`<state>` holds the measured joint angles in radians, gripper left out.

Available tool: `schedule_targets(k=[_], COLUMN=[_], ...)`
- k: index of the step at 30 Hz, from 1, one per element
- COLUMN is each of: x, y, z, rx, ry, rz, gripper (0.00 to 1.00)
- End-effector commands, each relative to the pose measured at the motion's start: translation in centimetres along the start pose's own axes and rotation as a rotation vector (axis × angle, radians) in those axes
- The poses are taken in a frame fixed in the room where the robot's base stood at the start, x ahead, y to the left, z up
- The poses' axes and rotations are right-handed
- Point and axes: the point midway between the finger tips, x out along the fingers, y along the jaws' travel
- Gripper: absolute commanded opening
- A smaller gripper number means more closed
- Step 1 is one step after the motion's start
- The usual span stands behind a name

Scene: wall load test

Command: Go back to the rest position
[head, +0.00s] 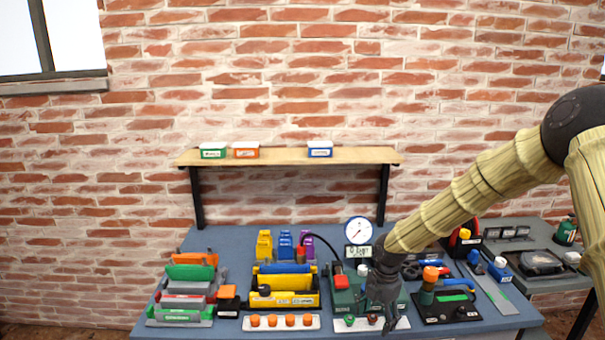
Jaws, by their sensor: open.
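My gripper (379,312) hangs at the end of my arm, pointing down over the front right part of the blue-grey workbench (225,250). It is open, and I see nothing between its fingers. It is in front of a green box with a red button (342,281) and partly hides it. Whether the fingers touch anything below is not clear.
A wooden shelf (280,156) on the brick wall carries a green box (213,151), an orange box (246,150) and a blue box (320,149). Yellow blocks (285,290) and a strip with orange knobs (281,322) lie left of the gripper. A black-based fixture (445,307) stands close on its right.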

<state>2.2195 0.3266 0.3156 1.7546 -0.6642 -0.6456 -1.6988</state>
Motion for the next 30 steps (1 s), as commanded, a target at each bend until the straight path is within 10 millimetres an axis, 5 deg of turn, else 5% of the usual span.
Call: schedule_targets(k=[8, 14, 21, 30], x=[7.8, 15.9, 23.4, 27.6], y=[-3.0, -8.5, -17.5, -30.3], z=[-5.2, -11.1, -17.4, -22.1], rx=[0.267, 0.657, 1.211, 1.878], ry=[0.081, 0.154, 0.173, 0.062], rz=[0.005, -0.011, -0.048, -0.032], gripper=[0.72, 0.72, 0.72, 0.72])
